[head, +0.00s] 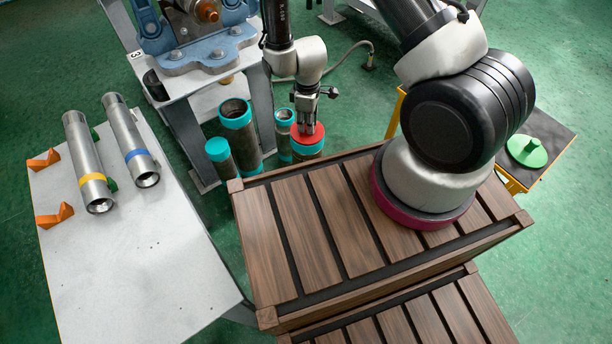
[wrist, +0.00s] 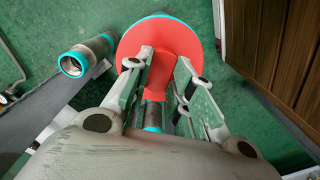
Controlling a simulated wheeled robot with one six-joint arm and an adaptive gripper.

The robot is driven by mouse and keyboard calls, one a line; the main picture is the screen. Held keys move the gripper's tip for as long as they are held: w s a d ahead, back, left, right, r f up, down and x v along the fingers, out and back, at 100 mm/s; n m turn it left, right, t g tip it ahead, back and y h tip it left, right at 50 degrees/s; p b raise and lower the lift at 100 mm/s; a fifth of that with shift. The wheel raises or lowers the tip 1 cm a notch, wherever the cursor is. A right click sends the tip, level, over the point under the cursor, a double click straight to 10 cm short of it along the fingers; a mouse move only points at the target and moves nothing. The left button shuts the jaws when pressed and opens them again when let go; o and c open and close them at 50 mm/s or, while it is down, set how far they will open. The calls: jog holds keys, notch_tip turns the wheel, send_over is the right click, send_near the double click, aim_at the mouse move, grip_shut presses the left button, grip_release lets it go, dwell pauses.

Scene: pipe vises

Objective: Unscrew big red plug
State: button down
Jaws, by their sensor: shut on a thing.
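The big red plug (head: 308,134) sits on top of an upright pipe with a teal collar (head: 308,149), on the floor beyond the wooden crate. My gripper (head: 306,124) comes down on it from above. In the wrist view the plug is a red disc (wrist: 192,42), with teal showing at its far edge. I cannot tell whether the plug's thread is in the pipe.
Several other teal-collared pipes (head: 237,122) stand close left of the plug. The slatted wooden crate (head: 290,235) is just in front, under my arm. A grey table (head: 150,255) with two metal pipes is at left. A green plug (head: 527,151) lies on a stand at right.

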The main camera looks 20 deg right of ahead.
jog(key=n, duration=1.3)
jog(key=shift+n, duration=0.3)
jog(key=c, duration=1.3)
grip_release()
jog(key=shift+r, duration=1.15)
